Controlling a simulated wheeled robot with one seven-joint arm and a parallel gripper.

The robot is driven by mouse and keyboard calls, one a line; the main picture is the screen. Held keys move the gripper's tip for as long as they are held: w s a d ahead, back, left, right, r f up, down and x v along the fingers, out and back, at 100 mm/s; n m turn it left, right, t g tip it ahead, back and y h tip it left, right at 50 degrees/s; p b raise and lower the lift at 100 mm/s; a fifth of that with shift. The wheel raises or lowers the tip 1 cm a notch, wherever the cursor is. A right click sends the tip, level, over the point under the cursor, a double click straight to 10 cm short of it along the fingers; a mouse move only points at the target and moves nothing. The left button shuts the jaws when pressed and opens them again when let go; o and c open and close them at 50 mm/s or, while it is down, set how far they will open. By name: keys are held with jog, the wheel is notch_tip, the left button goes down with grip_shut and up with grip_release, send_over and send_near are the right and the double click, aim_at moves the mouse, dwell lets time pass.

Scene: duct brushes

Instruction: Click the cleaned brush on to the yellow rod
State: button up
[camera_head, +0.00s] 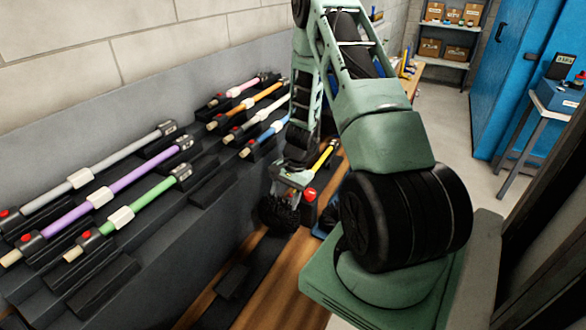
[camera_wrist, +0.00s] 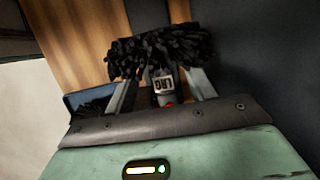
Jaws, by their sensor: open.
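The brush (camera_head: 279,213) has a round head of black bristles and sits just below my gripper (camera_head: 290,179) in the head view. In the wrist view the black bristles (camera_wrist: 160,50) spread across the fingertips. The brush's grey collar (camera_wrist: 163,82), with a label and a red button, lies between the two fingers of my gripper (camera_wrist: 163,92). The fingers are open around the collar, with a gap showing at the sides.
A dark stepped rack on the left holds grey (camera_head: 110,170), purple (camera_head: 135,178), green (camera_head: 140,203), orange (camera_head: 255,103) and pink (camera_head: 240,88) rods. A dark block with a red top (camera_head: 309,196) stands close right of the brush. A blue tray (camera_wrist: 88,100) holds black bristles.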

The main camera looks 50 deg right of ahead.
jog(key=b+v, duration=0.2)
jog(key=v, duration=1.2)
jog(key=w+a+r+n+g+b, duration=0.15)
jog(key=a+n, duration=0.25)
jog(key=a, duration=0.5)
jog(key=a+r+n, duration=0.2)
jog(key=a+n, duration=0.1)
jog(key=a, duration=0.5)
jog(key=a+r+n+b, duration=0.1)
jog(key=a+n, duration=0.3)
jog(key=a, duration=0.5)
jog(key=s+a+r+n+h+b, duration=0.1)
jog(key=s+a+n+h, duration=0.2)
jog(key=s+a+n, duration=1)
jog(key=s+a, duration=0.4)
jog(key=shift+s+r+b, duration=0.2)
jog(key=shift+r+b, duration=0.1)
jog(key=shift+b, duration=0.05)
jog(key=shift+t, duration=0.25)
